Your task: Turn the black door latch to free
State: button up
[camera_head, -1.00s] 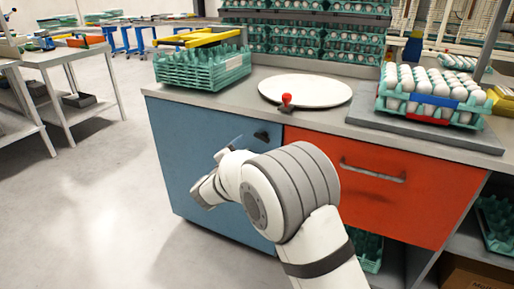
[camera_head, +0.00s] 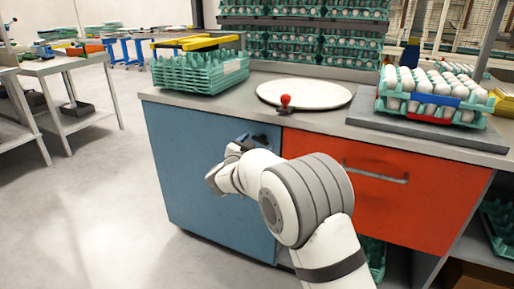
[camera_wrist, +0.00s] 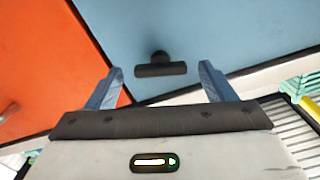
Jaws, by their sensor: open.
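The black latch (camera_wrist: 160,69) sits on the blue door (camera_wrist: 225,28), a short bar on a round stem. In the wrist view the bar lies almost level across the picture, between my two open fingers and a little beyond their tips. My gripper (camera_wrist: 161,76) is open and empty, with a gap on both sides of the latch. In the head view the latch (camera_head: 260,138) shows as a dark spot near the upper right of the blue door (camera_head: 195,165). My gripper's fingers (camera_head: 240,143) are close to it there, partly hidden by my wrist.
A red drawer front (camera_head: 385,195) with a bar handle (camera_head: 375,174) is right of the door. The countertop (camera_head: 240,97) above bears a white round plate (camera_head: 310,92), a red-knobbed lever (camera_head: 285,101), green trays (camera_head: 200,75) and an egg stack (camera_head: 430,103). Floor at left is open.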

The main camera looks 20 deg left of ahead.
jog(key=shift+w, duration=0.3)
jog(key=c, duration=1)
jog(key=p, duration=0.2)
jog(key=shift+r+n+p, duration=0.3)
jog(key=shift+r, duration=0.05)
jog(key=n+p, duration=0.1)
jog(key=p, duration=0.1)
jog(key=shift+p, duration=0.35)
jog(key=shift+n+p, duration=0.6)
jog(key=shift+p, duration=0.4)
jog(key=shift+f+n+p, duration=0.3)
